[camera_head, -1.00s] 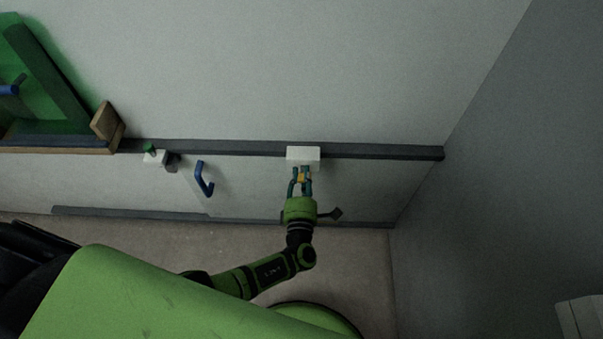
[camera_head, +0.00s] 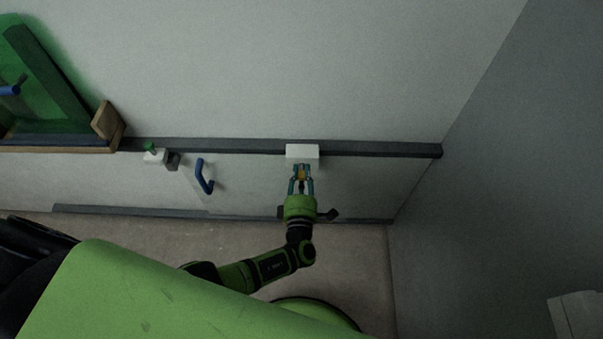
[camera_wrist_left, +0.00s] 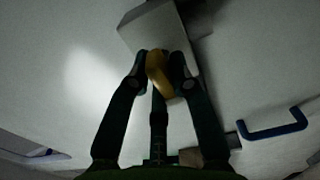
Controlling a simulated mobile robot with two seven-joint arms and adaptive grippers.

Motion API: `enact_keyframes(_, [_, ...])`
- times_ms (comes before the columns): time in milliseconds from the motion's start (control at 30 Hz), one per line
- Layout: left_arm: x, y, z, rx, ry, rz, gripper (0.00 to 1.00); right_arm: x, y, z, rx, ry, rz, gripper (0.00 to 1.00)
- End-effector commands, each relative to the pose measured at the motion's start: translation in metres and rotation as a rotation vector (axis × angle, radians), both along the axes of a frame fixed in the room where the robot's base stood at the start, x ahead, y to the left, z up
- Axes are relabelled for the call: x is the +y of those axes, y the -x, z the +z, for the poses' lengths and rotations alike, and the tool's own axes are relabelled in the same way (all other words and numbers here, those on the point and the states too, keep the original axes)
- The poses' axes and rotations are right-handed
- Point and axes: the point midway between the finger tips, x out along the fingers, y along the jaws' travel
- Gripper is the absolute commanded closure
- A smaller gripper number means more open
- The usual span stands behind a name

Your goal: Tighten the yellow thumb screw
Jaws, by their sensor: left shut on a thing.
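The yellow thumb screw (camera_head: 301,174) sits at the front of a white block (camera_head: 302,153) on the dark wall rail. My left gripper (camera_head: 301,177) reaches up to it from below, its fingers on both sides of the screw. In the left wrist view the yellow thumb screw (camera_wrist_left: 159,73) is between the fingertips of my left gripper (camera_wrist_left: 163,70), which is shut on it. The screw's wing looks tilted there, and the white block (camera_wrist_left: 150,30) is just beyond it. The fingers hide part of the screw. My right gripper is not in view.
A blue handle (camera_head: 204,178) is on the panel left of my left gripper. A white block with a green knob (camera_head: 151,148) is further left on the dark rail (camera_head: 380,151). A wooden-edged green panel stands at the far left. A grey wall closes off the right.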

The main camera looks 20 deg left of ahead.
Motion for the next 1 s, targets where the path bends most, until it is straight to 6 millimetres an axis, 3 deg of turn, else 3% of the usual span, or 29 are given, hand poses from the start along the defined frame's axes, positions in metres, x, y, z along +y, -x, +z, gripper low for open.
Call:
enact_keyframes(33, [0.0, -0.001, 0.001, -0.003, 0.001, 0.001, 0.74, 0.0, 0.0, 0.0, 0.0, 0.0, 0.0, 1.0])
enact_keyframes(100, [0.0, -0.001, 0.001, -0.003, 0.001, 0.001, 0.54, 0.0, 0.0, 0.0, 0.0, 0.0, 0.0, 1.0])
enact_keyframes(533, [-0.002, 0.008, -0.001, 0.001, 0.002, -0.001, 0.54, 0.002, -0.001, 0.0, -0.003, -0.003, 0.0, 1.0])
enact_keyframes(1000, [-0.027, 0.095, 0.0, 0.0, 0.002, 0.0, 0.54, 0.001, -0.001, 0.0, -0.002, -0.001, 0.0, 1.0])
